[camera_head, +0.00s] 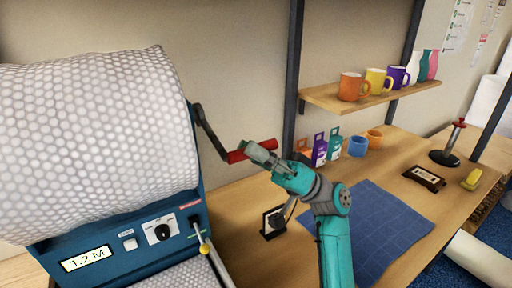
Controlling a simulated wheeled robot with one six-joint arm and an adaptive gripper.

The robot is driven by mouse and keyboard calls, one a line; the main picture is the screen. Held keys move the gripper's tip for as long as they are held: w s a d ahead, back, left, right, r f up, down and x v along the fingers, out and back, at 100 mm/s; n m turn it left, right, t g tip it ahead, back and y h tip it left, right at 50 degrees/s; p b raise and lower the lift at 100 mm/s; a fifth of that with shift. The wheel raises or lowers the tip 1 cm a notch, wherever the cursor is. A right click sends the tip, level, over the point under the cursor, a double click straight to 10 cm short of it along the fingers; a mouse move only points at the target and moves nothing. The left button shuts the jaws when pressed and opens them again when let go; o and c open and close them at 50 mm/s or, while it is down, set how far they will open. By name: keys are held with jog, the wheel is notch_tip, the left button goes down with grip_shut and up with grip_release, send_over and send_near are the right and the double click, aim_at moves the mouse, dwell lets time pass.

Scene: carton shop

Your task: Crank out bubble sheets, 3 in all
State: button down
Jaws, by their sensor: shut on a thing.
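The bubble-wrap machine (150,233) stands at the left with a large roll of bubble wrap (95,140) on top. Its display reads 1.2 M. A dark crank (208,132) with a red handle (237,156) sticks out from its right side. My gripper (258,152) is shut on the red handle, at the handle's right end. Below the front panel a strip of bubble sheet (185,275) shows, cut off by the picture's lower edge.
A small dark stand (273,221) is close to my arm. Mugs (352,86) and vases stand on a shelf (330,97) above. A stamp (447,150) and small boxes stand farther back.

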jog(key=shift+w+a, duration=0.1)
jog(key=shift+w, duration=0.15)
